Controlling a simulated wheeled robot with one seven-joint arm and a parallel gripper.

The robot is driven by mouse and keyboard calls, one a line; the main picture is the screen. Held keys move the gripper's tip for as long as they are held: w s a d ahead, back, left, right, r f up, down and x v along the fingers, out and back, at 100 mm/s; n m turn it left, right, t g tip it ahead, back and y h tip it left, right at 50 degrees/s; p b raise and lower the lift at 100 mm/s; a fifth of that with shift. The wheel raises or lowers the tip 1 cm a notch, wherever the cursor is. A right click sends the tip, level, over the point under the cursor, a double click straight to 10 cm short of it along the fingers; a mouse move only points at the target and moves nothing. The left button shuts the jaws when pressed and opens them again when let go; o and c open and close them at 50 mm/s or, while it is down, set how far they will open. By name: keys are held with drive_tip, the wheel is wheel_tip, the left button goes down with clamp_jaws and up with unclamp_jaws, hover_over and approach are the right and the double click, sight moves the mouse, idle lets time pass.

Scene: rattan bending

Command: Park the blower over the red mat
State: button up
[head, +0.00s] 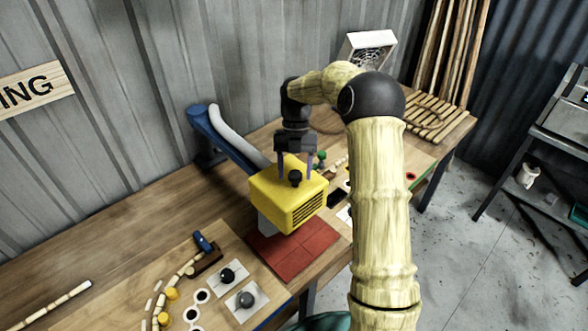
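The blower (272,197) is a yellow box with a slotted vent on its front and a black knob (295,178) on top. It is above the back part of the red mat (309,250), whose front part shows bare. A grey piece shows under the blower's left side. My gripper (296,172) points down over the blower. Its two fingers stand on either side of the knob with gaps showing, so it looks open. Whether a finger touches the box top cannot be told. The mat's back part is hidden by the blower.
A blue and grey arm (228,137) runs from the wall side toward the blower. Left on the bench (120,235) are a bent rattan strip, a blue-handled tool (203,242) and black knobs on white plates (246,299). A fan box (368,50) and rattan slats stand behind.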

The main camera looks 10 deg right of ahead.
drive_tip(key=shift+w+d+r, duration=0.1)
drive_tip(key=shift+w+r, duration=0.2)
drive_tip(key=shift+r, duration=0.2)
drive_tip(key=p+v, duration=0.2)
drive_tip(key=v, duration=1.4)
drive_tip(key=shift+p, duration=0.3)
